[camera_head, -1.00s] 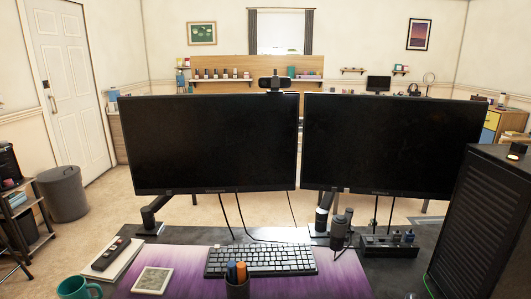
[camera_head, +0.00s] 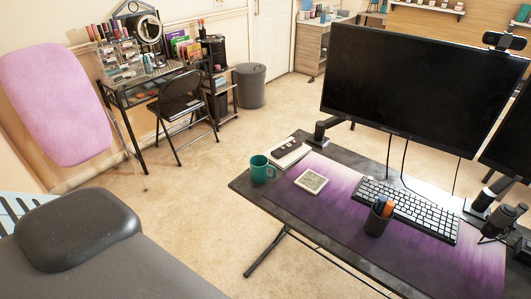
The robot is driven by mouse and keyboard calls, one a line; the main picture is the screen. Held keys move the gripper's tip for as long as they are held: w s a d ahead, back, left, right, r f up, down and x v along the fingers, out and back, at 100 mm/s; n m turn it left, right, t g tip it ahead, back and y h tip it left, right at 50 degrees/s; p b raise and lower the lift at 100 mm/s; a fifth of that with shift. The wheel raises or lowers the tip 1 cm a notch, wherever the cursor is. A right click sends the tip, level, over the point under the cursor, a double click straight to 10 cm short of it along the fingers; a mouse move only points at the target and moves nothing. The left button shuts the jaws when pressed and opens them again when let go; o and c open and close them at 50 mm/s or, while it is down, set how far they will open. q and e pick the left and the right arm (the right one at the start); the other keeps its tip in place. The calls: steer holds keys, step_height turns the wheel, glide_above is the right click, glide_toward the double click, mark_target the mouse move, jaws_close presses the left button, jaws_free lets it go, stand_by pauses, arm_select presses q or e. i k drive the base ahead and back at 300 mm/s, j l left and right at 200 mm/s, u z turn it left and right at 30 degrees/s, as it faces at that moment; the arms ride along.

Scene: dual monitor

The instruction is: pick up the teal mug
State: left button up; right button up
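The teal mug (camera_head: 260,170) stands upright near the left corner of the dark desk (camera_head: 246,190). Its handle side faces right. It sits just left of the purple desk mat (camera_head: 340,219) and in front of a book with a dark remote-like object (camera_head: 290,152) on it. Nothing covers the mug. Neither of my grippers shows in the head view.
A white framed tile (camera_head: 311,181), a pen cup (camera_head: 377,220) and a keyboard (camera_head: 409,207) lie right of the mug. A large monitor (camera_head: 415,85) stands behind. A grey padded seat or bed (camera_head: 80,235) is at the lower left. Open floor lies left of the desk.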

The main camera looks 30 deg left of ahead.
mark_target(263, 171)
steer(key=u, duration=1.1)
steer(key=i+j+z, duration=0.2)
steer(key=i+z, duration=0.2)
